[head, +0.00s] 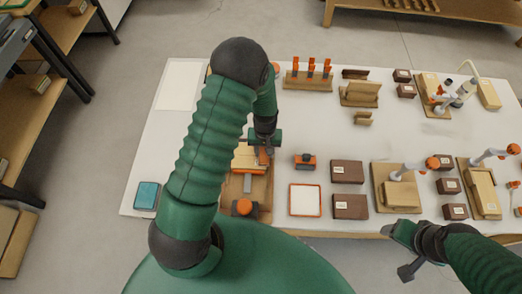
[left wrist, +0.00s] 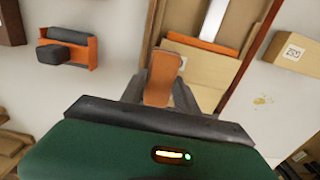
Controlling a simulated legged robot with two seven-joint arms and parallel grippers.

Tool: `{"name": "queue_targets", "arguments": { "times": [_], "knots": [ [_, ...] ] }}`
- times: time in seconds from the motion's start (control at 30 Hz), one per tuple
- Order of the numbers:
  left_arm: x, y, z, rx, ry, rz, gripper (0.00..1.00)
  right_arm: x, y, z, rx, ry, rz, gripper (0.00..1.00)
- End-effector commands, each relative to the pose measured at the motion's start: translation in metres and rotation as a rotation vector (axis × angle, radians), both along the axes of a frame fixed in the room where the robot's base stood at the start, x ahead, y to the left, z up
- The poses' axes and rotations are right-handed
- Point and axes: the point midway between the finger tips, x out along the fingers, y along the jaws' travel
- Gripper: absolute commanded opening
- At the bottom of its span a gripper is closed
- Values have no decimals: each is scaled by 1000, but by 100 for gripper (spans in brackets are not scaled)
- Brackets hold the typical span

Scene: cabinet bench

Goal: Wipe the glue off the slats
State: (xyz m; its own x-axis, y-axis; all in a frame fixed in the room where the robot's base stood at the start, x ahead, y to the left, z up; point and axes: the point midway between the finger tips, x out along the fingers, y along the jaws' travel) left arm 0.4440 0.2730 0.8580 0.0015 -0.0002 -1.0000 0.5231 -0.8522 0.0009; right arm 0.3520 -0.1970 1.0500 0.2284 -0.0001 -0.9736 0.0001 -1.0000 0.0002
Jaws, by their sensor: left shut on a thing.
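My left gripper (head: 263,148) is over the wooden fixture (head: 262,188) left of the table's middle. It is shut on an orange-brown flat piece (left wrist: 162,76), which stands between the fingers in the left wrist view. Its lower end is hard to see, so I cannot tell whether it touches the wood. Pale wooden slats (head: 246,160) lie in the fixture, partly hidden by my left arm. I cannot make out glue on them. My right gripper (head: 397,250) is off the table's front edge, empty, with its fingers apart.
An orange and dark block (head: 305,161) and an orange-rimmed white tray (head: 305,200) sit right of the fixture. Brown boxes (head: 348,172) stand beyond them. A teal pad (head: 147,195) lies at the left front. A yellowish smear (left wrist: 262,100) marks the white tabletop.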

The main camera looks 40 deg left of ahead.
Motion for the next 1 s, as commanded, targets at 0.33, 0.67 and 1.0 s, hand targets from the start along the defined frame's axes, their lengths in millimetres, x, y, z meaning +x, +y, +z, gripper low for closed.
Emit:
{"name": "queue_targets", "arguments": {
  "times": [0.33,0.67,1.0],
  "knots": [
    [-4,4,0,-2,3,0,5,0,0,1,0,0,0,67],
    [-12,19,1,-1,1,0,5,0,0,3,0,0,0,67],
    [-23,35,-1,0,2,1,5,0,0,4,0,0,0,67]
  ]
}}
